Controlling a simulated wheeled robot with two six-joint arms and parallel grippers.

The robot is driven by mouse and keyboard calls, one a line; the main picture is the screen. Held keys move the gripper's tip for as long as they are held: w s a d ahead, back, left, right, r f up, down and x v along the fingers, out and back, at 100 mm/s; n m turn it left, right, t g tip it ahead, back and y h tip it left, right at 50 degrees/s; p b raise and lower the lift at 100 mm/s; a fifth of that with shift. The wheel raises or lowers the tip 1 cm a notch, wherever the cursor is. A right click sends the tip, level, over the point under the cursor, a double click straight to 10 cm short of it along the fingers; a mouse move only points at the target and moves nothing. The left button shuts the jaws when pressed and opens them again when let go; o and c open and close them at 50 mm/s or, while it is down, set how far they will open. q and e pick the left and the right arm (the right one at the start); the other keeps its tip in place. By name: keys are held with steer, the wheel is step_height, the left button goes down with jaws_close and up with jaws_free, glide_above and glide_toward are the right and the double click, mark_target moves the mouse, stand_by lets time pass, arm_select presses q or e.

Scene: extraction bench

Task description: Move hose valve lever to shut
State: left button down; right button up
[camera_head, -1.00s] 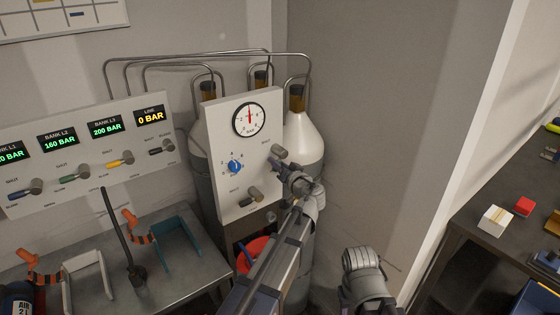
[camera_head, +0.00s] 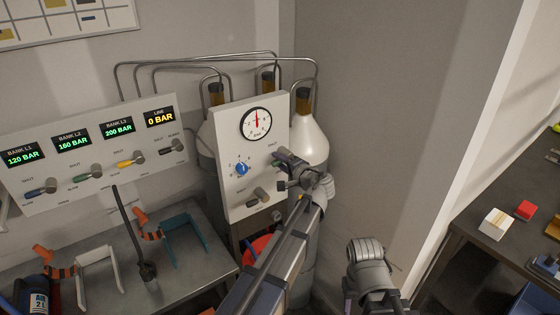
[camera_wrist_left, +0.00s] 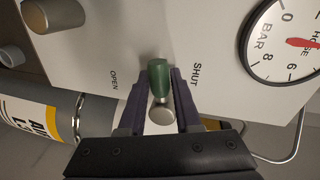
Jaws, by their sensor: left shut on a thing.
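The hose valve lever has a green handle (camera_wrist_left: 158,75) and a silver end (camera_wrist_left: 161,113). It is on the upright white panel (camera_head: 234,125), below the gauge (camera_head: 256,123). My left gripper (camera_head: 284,168) is at the lever and mostly covers it in the head view. In the left wrist view my left gripper (camera_wrist_left: 160,98) is shut on the handle, one finger on each side. The handle lies between the OPEN label (camera_wrist_left: 114,80) and the SHUT label (camera_wrist_left: 195,74), nearer SHUT. My right gripper's fingers do not show.
A blue knob (camera_head: 242,169) and another lever valve (camera_head: 259,196) sit on the same panel. Gas cylinders (camera_head: 308,138) stand behind it. A display panel (camera_head: 85,150) with several levers is at left, above a metal bench (camera_head: 190,272). Another table (camera_head: 462,225) is at right.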

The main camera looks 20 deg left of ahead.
arm_select(q)
steer(key=shift+r+m, duration=0.3)
steer(key=shift+m, duration=0.4)
steer(key=shift+p, duration=0.3)
steer(key=c, duration=0.6)
jaws_free()
steer(key=p+v, duration=0.1)
steer(key=v, duration=0.6)
steer(key=shift+d+r, duration=0.15)
steer(key=shift+d, duration=0.2)
steer(key=shift+s, duration=0.15)
